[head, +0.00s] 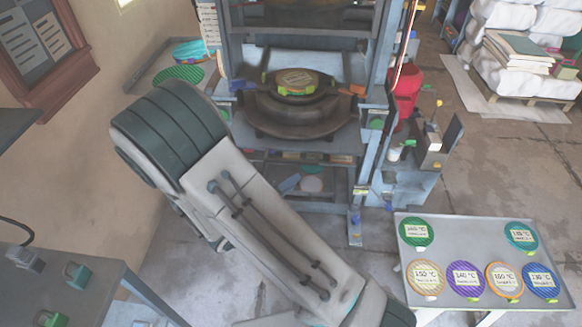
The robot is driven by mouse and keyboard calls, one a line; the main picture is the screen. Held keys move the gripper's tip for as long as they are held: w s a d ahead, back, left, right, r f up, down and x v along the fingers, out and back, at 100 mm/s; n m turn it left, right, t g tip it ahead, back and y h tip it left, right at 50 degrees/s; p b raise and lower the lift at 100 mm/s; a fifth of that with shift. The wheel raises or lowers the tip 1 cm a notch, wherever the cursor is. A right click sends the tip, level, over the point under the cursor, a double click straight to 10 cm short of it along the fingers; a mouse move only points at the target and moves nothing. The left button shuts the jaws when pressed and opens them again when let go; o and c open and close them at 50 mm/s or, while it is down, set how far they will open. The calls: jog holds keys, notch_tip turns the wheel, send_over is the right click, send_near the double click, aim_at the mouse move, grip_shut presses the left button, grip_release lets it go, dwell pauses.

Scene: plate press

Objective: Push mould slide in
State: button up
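The plate press (378,90) stands at the back centre with a blue-grey frame. In its opening is the mould slide (300,118), a dark, rounded, stepped platform that sticks out at the front. A round mould plate with a tan top and green rim (297,80) lies on it. An orange piece (352,90) is at its right side and a blue piece at its left. My arm crosses the picture from the bottom centre to the left of the press. My gripper is not visible.
A tray (420,248) with several coloured, temperature-labelled discs stands at the lower right. A red object (407,88) and a grey stand (425,160) are right of the press. Floor is clear between press and tray.

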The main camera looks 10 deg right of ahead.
aim_at(290, 163)
jog(key=w+a+f+n+t+y+b, duration=0.1)
jog(key=w+a+f+n+t+y, duration=0.1)
jog(key=a+f+n+t, duration=0.45)
jog(key=shift+n+g, duration=0.65)
jog(key=shift+g, duration=0.3)
jog(key=x, duration=0.5)
jog(key=r+x, duration=0.1)
jog(key=x, duration=0.8)
jog(key=shift+d+r+p, duration=0.25)
jog(key=shift+d+p, duration=0.15)
jog(key=shift+d, duration=0.15)
grip_shut()
